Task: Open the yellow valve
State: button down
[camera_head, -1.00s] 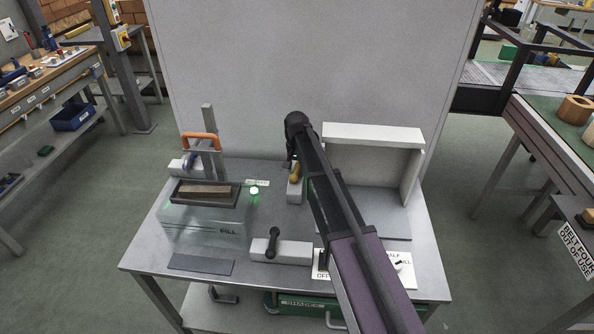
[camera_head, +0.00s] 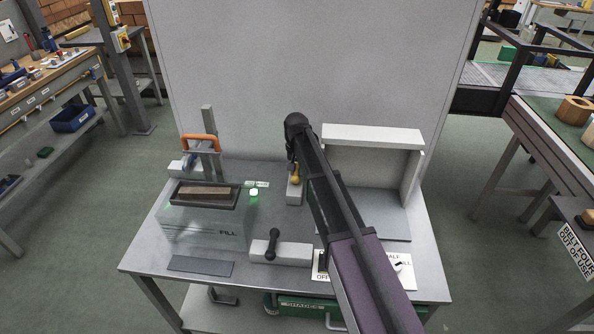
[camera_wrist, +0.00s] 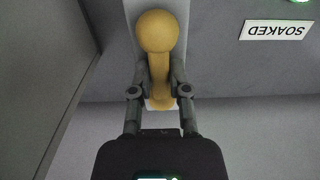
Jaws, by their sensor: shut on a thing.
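The yellow valve handle (camera_wrist: 155,32) has a round knob and a thick stem on a pale block in the wrist view. My gripper (camera_wrist: 157,80) is shut on the stem, one finger on each side, below the knob in the picture. In the head view the yellow valve (camera_head: 294,180) shows at the back middle of the bench, beside my dark arm. My fingers are mostly hidden there by the arm.
A clear tank marked FILL (camera_head: 200,232) with a brick (camera_head: 208,192) in its top tray stands left. A green lamp (camera_head: 254,192) glows beside it. A black-handled valve (camera_head: 272,245) sits in front. A white-walled booth (camera_head: 372,137) stands right.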

dwell(0.3)
jog(key=c, duration=0.6)
grip_release()
jog(key=shift+r, duration=0.1)
